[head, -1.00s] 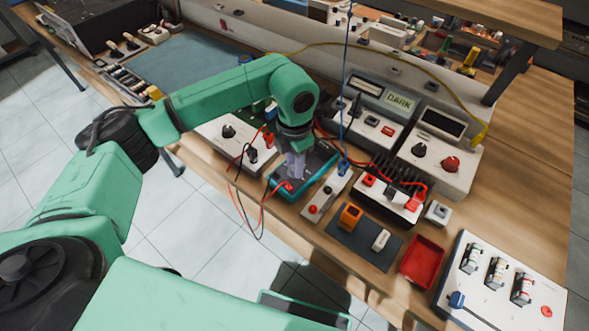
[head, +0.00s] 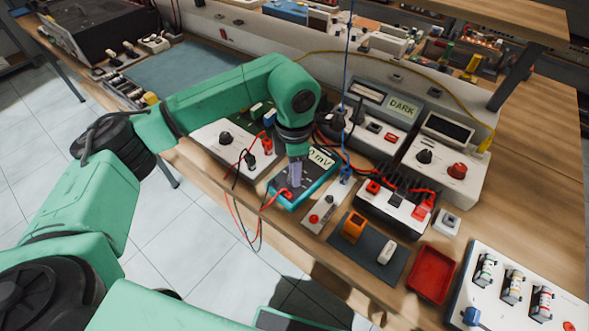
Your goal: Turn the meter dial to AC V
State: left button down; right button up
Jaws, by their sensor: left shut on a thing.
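The meter (head: 313,189) is a dark handheld unit with a teal rim, lying on the bench's front part. Its display (head: 322,158) shows "mV" at the end of its reading; the rest is covered by my wrist. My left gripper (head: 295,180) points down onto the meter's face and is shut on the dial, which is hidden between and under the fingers. The dial's pointer and its markings cannot be read. Red and black leads run from the meter's lower end. My right gripper is not in view.
A white box with a black knob (head: 225,138) stands left of the meter. A narrow panel with a red button (head: 314,218) lies close on its right. Further right are an orange block (head: 354,226), a red tray (head: 431,274) and bench instruments (head: 448,155). Loose leads hang over the front edge.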

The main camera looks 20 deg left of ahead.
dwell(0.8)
pick_arm(q)
jog(key=c, duration=0.6)
grip_release()
notch_tip(320, 180, up, 15)
jog(key=shift+f+b, duration=0.15)
jog(key=shift+b, duration=0.3)
